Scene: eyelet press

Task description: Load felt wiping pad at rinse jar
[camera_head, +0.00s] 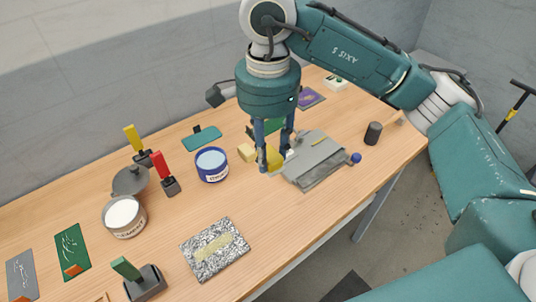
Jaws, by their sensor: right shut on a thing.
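My right gripper (275,163) comes down from above near the middle of the table, with its fingers shut on a yellow pad (273,157). The fingers partly hide the pad, and I cannot tell whether it touches the table. A pale yellow block (246,152) lies just left of the fingers. A blue jar (211,165) with light blue liquid, likely the rinse jar, stands open to the left of the gripper; its label is too small to read surely. My left gripper is not in view.
A grey plate-like fixture (315,160) lies right of the gripper. A white jar (123,216), yellow-handled (133,138) and red-handled (161,167) tools and a speckled plate (215,249) stand or lie to the left. A dark cylinder (373,133) stands at the right.

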